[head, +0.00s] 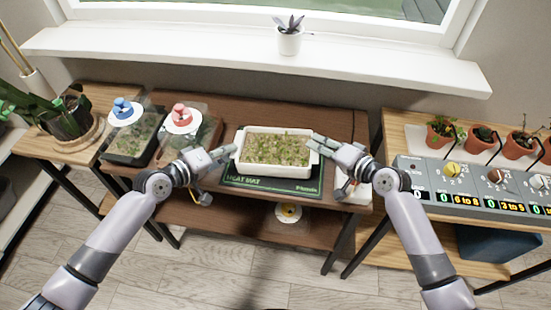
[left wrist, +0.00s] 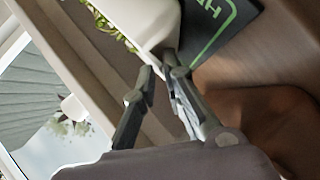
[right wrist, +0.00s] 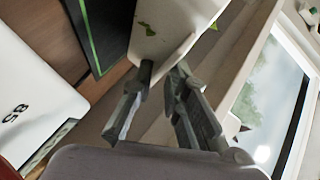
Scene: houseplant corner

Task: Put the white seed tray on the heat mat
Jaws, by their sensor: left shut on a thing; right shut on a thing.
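The white seed tray (head: 242,158), full of green seedlings, is over the green heat mat (head: 245,181) in the head view. The mat's lettered front strip and side edges show around it. I cannot tell whether the tray touches the mat. My left gripper (head: 229,151) is shut on the tray's left end, and my right gripper (head: 317,141) is shut on its right end. The left wrist view shows the tray's white end (left wrist: 152,22) at the left fingertips (left wrist: 158,62). The right wrist view shows its other end (right wrist: 172,28) at the right fingertips (right wrist: 162,72).
Two covered trays with a blue knob (head: 122,107) and a red knob (head: 181,115) stand left on the brown table (head: 228,107). A control panel (head: 470,187) and several terracotta pots (head: 441,131) are on the right table. A white windowsill (head: 220,58) runs behind.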

